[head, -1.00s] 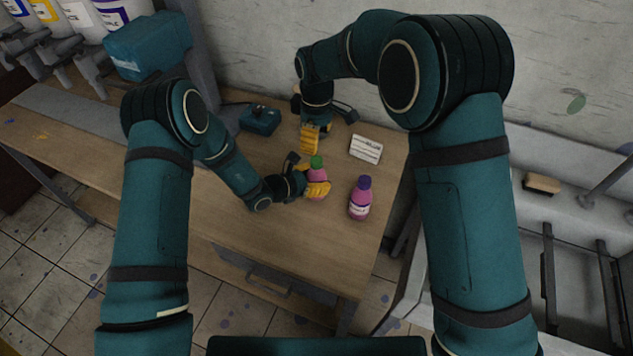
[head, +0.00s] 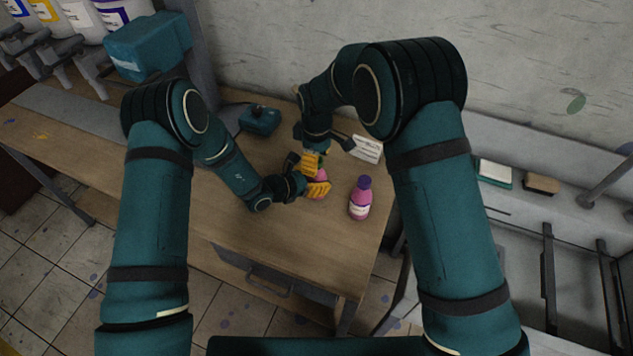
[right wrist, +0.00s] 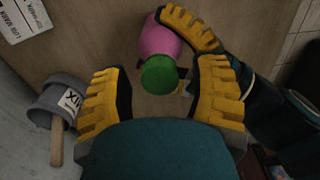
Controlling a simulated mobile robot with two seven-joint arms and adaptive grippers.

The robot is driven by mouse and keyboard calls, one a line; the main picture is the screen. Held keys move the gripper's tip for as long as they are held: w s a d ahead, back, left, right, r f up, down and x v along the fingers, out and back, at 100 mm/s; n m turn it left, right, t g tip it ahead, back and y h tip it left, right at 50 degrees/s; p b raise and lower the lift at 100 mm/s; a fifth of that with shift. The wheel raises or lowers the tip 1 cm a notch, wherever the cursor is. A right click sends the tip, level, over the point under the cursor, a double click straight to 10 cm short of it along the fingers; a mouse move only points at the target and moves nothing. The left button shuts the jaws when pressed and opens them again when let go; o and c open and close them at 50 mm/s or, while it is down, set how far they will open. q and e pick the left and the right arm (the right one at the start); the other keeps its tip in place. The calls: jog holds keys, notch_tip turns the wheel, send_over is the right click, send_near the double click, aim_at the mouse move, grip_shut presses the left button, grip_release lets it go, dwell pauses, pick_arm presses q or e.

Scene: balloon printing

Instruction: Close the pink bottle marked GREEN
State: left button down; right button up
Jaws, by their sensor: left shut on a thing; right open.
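A pink bottle (head: 321,175) with a green cap stands on the wooden table. My left gripper (head: 318,189) is shut on its body. My right gripper (head: 311,163) is at the bottle's top and mostly hides the cap in the head view. In the right wrist view the green cap (right wrist: 161,75) sits at the pink bottle's (right wrist: 163,38) top end. My right gripper's (right wrist: 163,95) open fingers lie on either side of the cap, with gaps. A second pink bottle (head: 360,199) with a purple cap stands to the right. I cannot read either label.
A grey cup (right wrist: 62,98) marked MIX, with a wooden stick, is at the left of the right wrist view. A white printed card (head: 367,148) lies behind the bottles. A teal device (head: 260,120) stands farther left. The table's front (head: 230,220) is clear.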

grip_shut()
jog(key=shift+c, duration=0.4)
grip_release()
jog(key=shift+r, duration=0.1)
jog(key=shift+r, duration=2.2)
jog(key=o, duration=0.7)
jog(key=shift+c, duration=0.2)
notch_tip(320, 180, up, 12)
